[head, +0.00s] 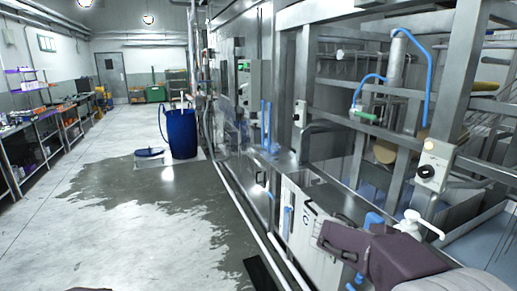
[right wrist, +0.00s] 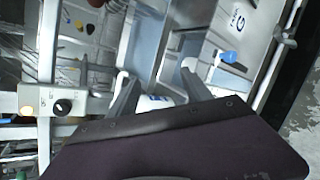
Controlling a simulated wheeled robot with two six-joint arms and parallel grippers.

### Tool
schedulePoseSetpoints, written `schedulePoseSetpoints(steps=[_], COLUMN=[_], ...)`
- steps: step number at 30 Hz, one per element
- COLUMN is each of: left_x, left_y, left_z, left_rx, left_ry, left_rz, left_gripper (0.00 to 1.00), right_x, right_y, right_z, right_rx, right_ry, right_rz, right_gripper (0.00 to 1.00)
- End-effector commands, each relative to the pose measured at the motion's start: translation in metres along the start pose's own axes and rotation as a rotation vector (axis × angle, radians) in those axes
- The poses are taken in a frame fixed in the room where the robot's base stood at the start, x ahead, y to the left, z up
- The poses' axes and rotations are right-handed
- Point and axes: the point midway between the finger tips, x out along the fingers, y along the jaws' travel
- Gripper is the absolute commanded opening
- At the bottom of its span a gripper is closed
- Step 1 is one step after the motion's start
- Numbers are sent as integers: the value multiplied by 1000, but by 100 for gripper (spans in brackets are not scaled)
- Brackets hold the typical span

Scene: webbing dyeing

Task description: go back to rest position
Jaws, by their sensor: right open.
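My right gripper (right wrist: 156,82) is open in the right wrist view, its two grey fingers spread apart. A white object (right wrist: 155,102) with blue on it shows between the finger bases; I cannot tell whether it touches them. In the head view my right arm comes in from the lower right, its dark purple wrist in front of the machine (head: 300,215). My left gripper is not in the head view.
Shelves line the left wall. The partly wet floor (head: 120,225) is open.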

Motion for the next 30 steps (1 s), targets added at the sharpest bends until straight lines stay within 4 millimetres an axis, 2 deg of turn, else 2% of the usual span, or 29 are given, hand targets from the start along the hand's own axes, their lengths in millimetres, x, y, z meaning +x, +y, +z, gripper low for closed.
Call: schedulePoseSetpoints(steps=[1,2,3,5,6,9,12,14,16,19,23,24,30], left_x=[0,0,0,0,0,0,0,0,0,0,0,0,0], left_y=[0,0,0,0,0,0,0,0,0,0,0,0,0], left_z=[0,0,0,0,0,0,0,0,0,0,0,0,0], left_rx=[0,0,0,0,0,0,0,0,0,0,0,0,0], left_ry=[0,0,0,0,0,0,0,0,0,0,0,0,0], left_rz=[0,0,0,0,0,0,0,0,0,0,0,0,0], left_gripper=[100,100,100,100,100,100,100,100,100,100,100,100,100], right_x=[10,14,18,16,9,-19,-48,-57,-62,-62,-62,-62,-62], right_y=[-30,-51,-84,-139,-174,-247,-288,-293,-285,-279,-279,-279,-279], right_z=[0,-2,-6,-13,-19,-38,-62,-75,-89,-95,-95,-95,-95], right_rx=[2,8,26,78,130,310,519,629,717,747,746,745,744], right_ry=[27,51,89,150,189,268,313,333,367,389,387,387,387], right_rz=[-90,-155,-255,-425,-542,-809,-1000,-1058,-1077,-1071,-1071,-1071,-1071], right_gripper=[58,58,58,58,58,58,58,58,58,60,97,100,100])
